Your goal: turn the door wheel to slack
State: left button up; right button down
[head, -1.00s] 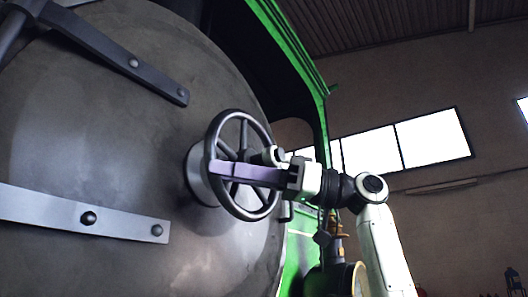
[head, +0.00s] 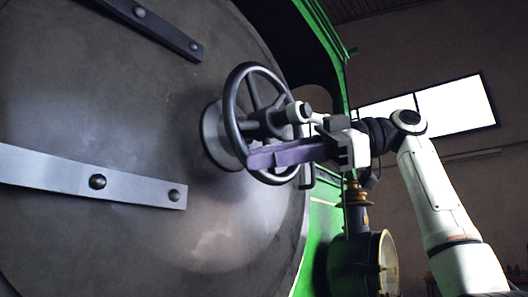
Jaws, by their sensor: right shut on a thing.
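The door wheel (head: 233,92) is a dark metal spoked handwheel on the round grey boiler door (head: 120,115), left of the picture's middle. Its hub sticks out to the right and ends in a pale cap. My right gripper (head: 257,158) has long purple fingers and comes in from the right. It is shut on the lower part of the wheel, across the rim. The fingers hide part of the lower rim and spokes, so the exact grip is partly covered. My left gripper is not in view.
Two strap hinges with bolts, an upper one (head: 166,28) and a lower one (head: 75,174), cross the door. A window (head: 455,105) is far behind.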

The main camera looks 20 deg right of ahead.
jog(key=shift+w+d+f, duration=0.1)
jog(key=shift+w+f, duration=0.1)
jog(key=shift+f, duration=0.2)
jog(key=c, duration=1.5)
grip_release()
jog(key=shift+d, duration=0.1)
jog(key=shift+c, duration=0.2)
jog(key=shift+r, duration=0.1)
jog(key=shift+r, duration=0.1)
jog(key=shift+s, duration=0.1)
jog(key=v, duration=1)
